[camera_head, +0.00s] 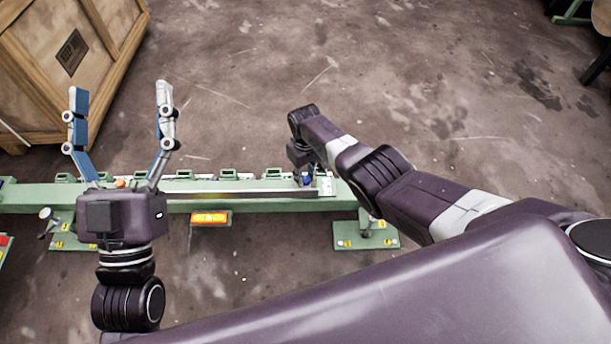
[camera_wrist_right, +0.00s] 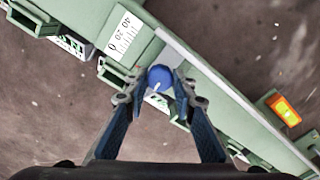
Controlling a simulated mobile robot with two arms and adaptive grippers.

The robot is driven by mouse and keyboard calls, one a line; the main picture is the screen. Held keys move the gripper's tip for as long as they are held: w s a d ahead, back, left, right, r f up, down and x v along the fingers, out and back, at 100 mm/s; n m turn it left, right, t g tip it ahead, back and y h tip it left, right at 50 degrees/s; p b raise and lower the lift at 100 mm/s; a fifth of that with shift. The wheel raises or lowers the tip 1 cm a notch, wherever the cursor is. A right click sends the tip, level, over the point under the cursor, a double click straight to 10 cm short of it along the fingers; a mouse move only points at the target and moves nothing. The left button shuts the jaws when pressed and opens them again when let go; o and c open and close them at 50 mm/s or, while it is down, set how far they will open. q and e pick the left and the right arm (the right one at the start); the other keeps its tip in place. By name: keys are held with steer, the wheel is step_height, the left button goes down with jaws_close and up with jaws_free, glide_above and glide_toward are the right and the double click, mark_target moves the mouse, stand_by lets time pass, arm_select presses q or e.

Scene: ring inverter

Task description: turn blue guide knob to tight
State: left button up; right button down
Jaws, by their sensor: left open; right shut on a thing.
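The blue guide knob (camera_wrist_right: 160,78) is round with a pale pointer line and sits at the edge of the green rail (camera_wrist_right: 215,85). In the right wrist view my right gripper (camera_wrist_right: 160,84) has its two fingertips against opposite sides of the knob, shut on it. In the head view the knob (camera_head: 307,180) is a small blue spot near the right end of the rail, partly hidden by my right gripper and wrist. My left gripper (camera_head: 122,103) is open and empty, fingers pointing up, in front of the rail's left part.
A white scale label (camera_wrist_right: 123,35) with numbers is on the rail near the knob. An orange-yellow part (camera_head: 210,218) is on the rail's near side. A wooden crate (camera_head: 75,65) stands at the back left. The floor behind the rail is clear.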

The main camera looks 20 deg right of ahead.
mark_target(306, 178)
steer(key=c, duration=1.6)
jaws_free()
steer(key=shift+r, duration=0.2)
step_height(306, 178, up, 12)
steer(key=shift+f, duration=0.2)
